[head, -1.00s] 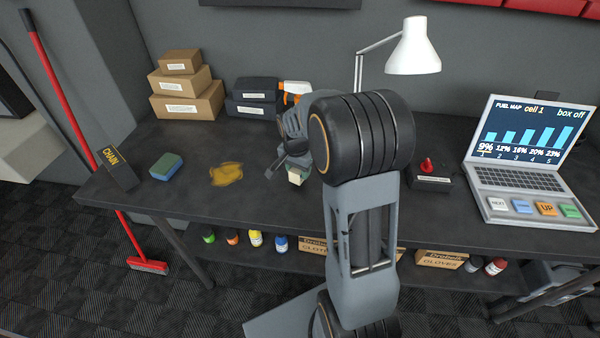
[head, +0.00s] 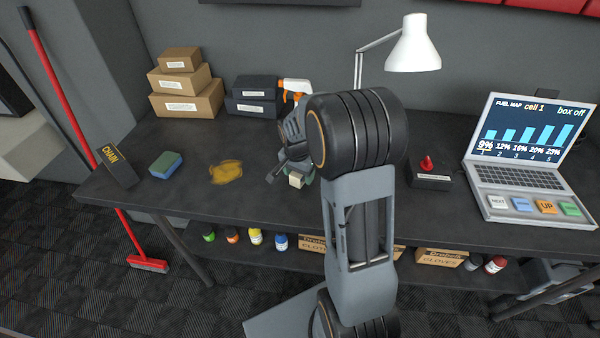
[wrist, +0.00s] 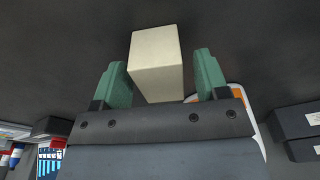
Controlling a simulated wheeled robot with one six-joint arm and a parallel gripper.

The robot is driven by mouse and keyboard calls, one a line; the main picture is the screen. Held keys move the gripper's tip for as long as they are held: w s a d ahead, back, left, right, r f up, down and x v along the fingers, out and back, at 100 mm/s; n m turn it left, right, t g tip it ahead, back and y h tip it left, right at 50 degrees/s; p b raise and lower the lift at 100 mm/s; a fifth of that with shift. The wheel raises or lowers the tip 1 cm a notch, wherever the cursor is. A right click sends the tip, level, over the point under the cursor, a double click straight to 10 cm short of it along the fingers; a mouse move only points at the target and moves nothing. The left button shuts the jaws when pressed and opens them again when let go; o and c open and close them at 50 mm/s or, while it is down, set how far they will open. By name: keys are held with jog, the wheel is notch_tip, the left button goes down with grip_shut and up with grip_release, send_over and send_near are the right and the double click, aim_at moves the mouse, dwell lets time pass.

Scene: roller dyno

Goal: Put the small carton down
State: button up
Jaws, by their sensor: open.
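The small carton is a pale cream block (wrist: 156,62) in the wrist view. It stands between the two green fingers of my gripper (wrist: 160,80), with a visible gap on each side. My gripper is open around it. In the head view the carton (head: 296,180) shows just below my gripper (head: 290,172), low at the dark workbench top (head: 330,207). My arm hides part of the gripper there. The carton appears to rest on the bench, though its underside is hidden.
A yellow-brown spill (head: 226,172), a blue-green sponge (head: 166,165) and a chain box (head: 118,168) lie to the left. A red-knobbed control box (head: 430,175) and laptop (head: 525,170) are right.

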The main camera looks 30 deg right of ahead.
aim_at(297, 174)
notch_tip(297, 174, up, 11)
jog(key=a, duration=0.1)
jog(key=s+a+n+t, duration=0.1)
jog(key=s+a+n, duration=0.1)
jog(key=s, duration=0.3)
jog(key=s+a+r+n+t, duration=0.1)
jog(key=s+a+n, duration=0.2)
jog(key=s+n, duration=0.2)
jog(key=s+a+r+n+t+y, duration=0.1)
jog(key=s+a+n, duration=0.2)
jog(key=s, duration=0.4)
jog(key=shift+n, duration=0.6)
